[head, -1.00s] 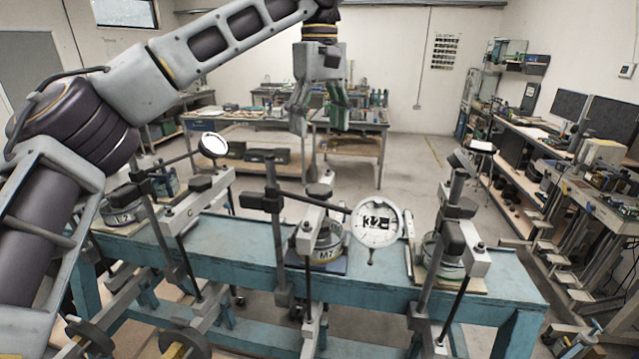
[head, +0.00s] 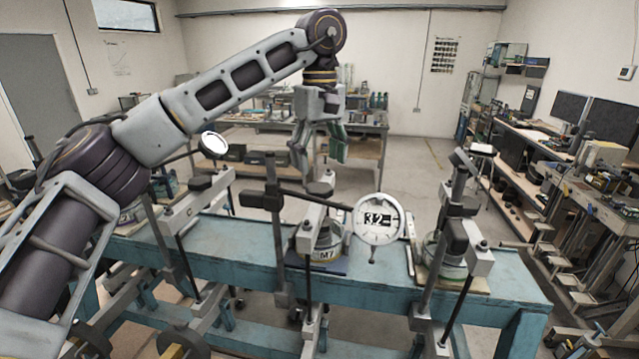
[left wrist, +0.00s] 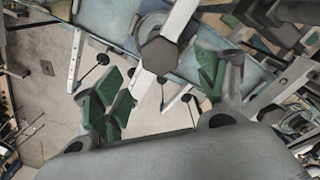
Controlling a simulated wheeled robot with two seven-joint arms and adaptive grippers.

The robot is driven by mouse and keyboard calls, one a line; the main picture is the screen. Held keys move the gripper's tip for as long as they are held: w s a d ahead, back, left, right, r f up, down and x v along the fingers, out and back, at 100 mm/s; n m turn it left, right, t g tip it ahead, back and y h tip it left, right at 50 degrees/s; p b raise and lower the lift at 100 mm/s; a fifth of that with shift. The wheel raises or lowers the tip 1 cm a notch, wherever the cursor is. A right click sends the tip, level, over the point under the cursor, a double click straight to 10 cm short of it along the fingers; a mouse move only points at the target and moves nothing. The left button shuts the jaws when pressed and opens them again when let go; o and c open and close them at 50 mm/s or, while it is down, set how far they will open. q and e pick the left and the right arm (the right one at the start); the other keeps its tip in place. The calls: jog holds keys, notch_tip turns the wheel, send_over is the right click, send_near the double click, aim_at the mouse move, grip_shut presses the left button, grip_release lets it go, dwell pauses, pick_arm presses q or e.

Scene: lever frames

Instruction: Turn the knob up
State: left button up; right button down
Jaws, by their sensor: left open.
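Three lever frames with dial gauges stand on a blue bench (head: 250,238). A dark grey knob (head: 320,188) tops the middle frame, just below my left gripper. In the left wrist view a dark hexagonal knob (left wrist: 158,54) sits on a pale bar, seen between the finger pads; it appears to be the same one. My left gripper (head: 321,160) is open, points down and is empty, with green pads that also show in the left wrist view (left wrist: 160,80). Its fingers seem apart from the knob. My right gripper is not in view.
A white dial gauge (head: 378,219) on a dark arm is right of the middle frame. The right frame (head: 455,235) and left frame (head: 200,205) stand on either side. A cluttered workbench (head: 590,200) runs along the right. Open floor lies behind the bench.

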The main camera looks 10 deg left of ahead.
aim_at(320, 187)
pick_arm(q)
jog(key=shift+f, duration=3)
jog(key=c, duration=1)
jog(key=shift+c, duration=0.2)
